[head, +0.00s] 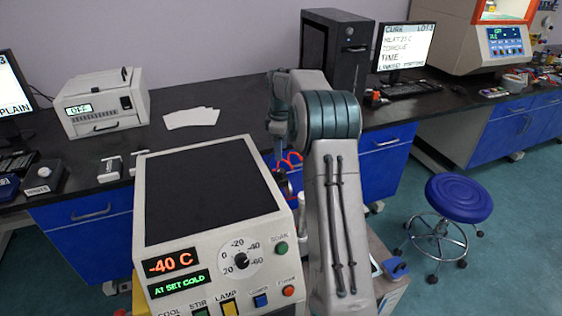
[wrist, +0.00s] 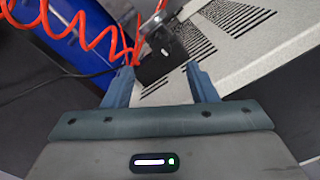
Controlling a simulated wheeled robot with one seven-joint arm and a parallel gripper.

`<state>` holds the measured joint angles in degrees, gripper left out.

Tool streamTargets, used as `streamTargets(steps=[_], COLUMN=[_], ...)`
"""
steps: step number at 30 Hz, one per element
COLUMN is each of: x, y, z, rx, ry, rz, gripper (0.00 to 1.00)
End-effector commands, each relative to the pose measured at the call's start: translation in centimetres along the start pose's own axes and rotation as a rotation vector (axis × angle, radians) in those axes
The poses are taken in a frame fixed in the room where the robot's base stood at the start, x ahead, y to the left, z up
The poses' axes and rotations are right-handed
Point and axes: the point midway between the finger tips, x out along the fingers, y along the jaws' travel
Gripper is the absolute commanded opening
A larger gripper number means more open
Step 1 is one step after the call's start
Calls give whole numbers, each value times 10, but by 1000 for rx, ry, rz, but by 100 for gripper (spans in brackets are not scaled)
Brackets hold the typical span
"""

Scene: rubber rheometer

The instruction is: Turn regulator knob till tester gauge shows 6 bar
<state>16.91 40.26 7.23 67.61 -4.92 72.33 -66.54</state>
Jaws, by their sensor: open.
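My gripper (wrist: 160,75) is open in the wrist view, with its two blue-grey fingers apart and nothing held between them. Beyond the fingertips is a black plate or bracket (wrist: 165,50) with a small pale mark, in front of a white slotted panel (wrist: 235,50). I cannot tell whether the black part belongs to the regulator. Red coiled tubing (wrist: 80,22) runs at the upper left; some red tubing also shows beside my arm in the head view (head: 291,159). I cannot make out the regulator knob or a bar gauge. My arm hides the gripper in the head view.
A cold-bath unit (head: 208,190) reading -40 C stands close in front. Behind it is a black bench (head: 235,98) with a white device (head: 101,102), paper sheets (head: 191,118) and a black tower (head: 336,50). A blue stool (head: 458,197) stands at right on open floor.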

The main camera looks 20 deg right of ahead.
Motion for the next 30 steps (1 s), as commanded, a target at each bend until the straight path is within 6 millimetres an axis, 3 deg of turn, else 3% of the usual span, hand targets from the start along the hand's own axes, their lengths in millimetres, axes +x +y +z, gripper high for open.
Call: streamTargets(steps=[3,9,30], x=[-24,-45,-48], y=[0,0,0], z=[0,0,0], rx=[0,0,1], ry=[1,0,-1], rz=[2,0,-1], gripper=[52,52,52])
